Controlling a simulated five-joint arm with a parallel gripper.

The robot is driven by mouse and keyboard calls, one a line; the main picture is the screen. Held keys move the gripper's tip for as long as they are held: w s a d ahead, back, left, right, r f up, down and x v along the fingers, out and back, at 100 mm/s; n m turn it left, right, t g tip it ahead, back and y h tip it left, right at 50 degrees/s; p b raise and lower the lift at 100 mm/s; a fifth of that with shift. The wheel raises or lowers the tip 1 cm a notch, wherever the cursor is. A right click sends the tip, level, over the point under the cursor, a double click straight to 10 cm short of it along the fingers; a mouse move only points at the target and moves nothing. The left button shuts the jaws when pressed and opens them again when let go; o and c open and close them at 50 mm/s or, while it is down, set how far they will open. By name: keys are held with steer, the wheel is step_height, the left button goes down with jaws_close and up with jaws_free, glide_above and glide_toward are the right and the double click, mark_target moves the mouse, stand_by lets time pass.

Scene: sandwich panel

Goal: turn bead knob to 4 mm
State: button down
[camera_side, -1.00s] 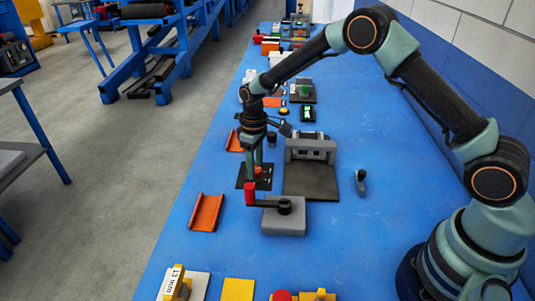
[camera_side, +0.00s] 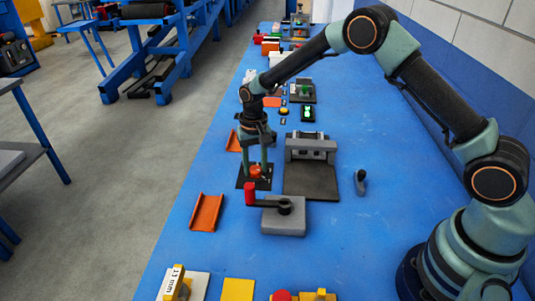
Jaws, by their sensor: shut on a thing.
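The bead knob (camera_side: 256,171) is a small red knob on a dark square plate (camera_side: 249,184) left of the grey machine. My gripper (camera_side: 257,170) points down over the plate, with its fingers either side of the red knob, and it is shut on the knob. The knob's scale and its setting are too small to read.
A grey block with a red-handled lever (camera_side: 284,218) stands just in front of the plate. The grey machine with a dark bed (camera_side: 311,180) is close on the right. Orange trays (camera_side: 206,213) lie on the left.

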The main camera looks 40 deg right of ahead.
mark_target(255, 169)
steer(key=shift+m, duration=0.6)
steer(key=shift+c, duration=2)
jaws_free()
step_height(255, 169, up, 12)
steer(key=shift+r, duration=0.1)
